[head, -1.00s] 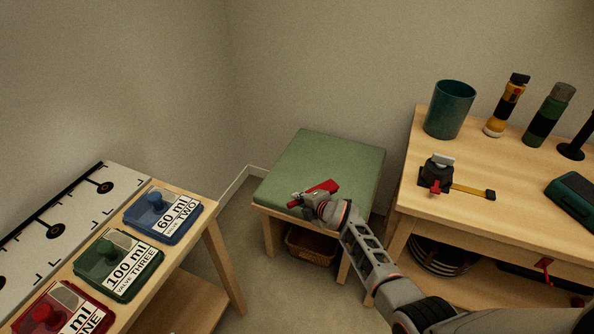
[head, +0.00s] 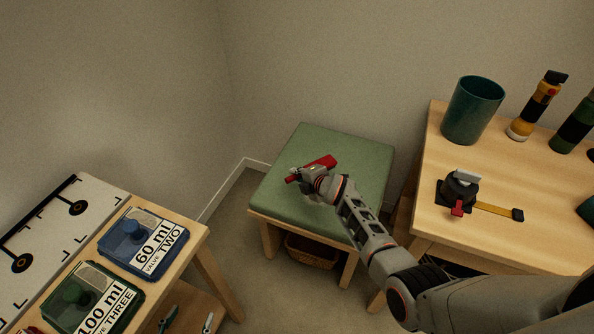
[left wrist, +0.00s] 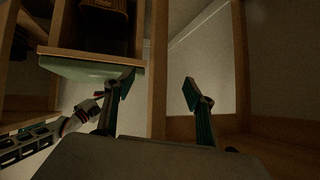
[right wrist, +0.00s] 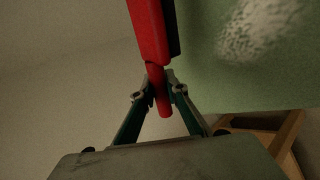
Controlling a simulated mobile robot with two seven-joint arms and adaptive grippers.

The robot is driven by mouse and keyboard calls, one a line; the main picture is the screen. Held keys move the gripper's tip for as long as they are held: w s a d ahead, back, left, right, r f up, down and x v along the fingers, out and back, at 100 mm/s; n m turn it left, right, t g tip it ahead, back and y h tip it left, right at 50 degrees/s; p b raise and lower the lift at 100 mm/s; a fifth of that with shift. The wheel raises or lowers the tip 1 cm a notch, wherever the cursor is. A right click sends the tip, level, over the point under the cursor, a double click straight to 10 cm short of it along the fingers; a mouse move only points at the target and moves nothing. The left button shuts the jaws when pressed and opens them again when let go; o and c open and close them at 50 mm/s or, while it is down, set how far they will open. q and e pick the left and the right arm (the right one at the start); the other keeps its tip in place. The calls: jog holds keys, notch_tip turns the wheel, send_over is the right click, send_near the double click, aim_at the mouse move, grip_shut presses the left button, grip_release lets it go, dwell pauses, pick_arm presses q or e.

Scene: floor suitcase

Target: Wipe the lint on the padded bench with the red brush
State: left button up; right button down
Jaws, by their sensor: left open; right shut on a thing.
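The padded bench has a green cushion (head: 345,148) on a wooden frame and stands by the wall in the middle of the head view. My right gripper (head: 304,178) is over the cushion, shut on the handle of the red brush (head: 322,162). In the right wrist view the red brush (right wrist: 149,30) extends up from the fingertips (right wrist: 158,88), its dark bristle side facing right. A whitish lint patch (right wrist: 260,28) lies on the green cushion right of the brush, apart from it in the picture. My left gripper (left wrist: 158,90) is open and empty, away from the bench.
A wicker basket (head: 312,252) sits under the bench. At left, a table (head: 190,246) carries labelled valve boxes (head: 143,240).

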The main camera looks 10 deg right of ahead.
jog(key=f, duration=0.1)
jog(key=f+b, duration=0.2)
jog(key=shift+s+f, duration=0.3)
jog(key=shift+f, duration=0.05)
jog(key=shift+f+b, duration=0.4)
jog(key=shift+b, duration=0.15)
jog(key=shift+f+b, duration=0.3)
jog(key=shift+w+f+b, duration=0.1)
jog(key=shift+f+b, duration=0.25)
pick_arm(q)
jog(key=f, duration=0.2)
jog(key=shift+w+a+f, duration=0.2)
jog(key=shift+a+f, duration=0.05)
jog(key=shift+f, duration=0.05)
pick_arm(e)
jog(key=shift+w+r, duration=0.1)
pick_arm(q)
jog(key=shift+s, duration=0.1)
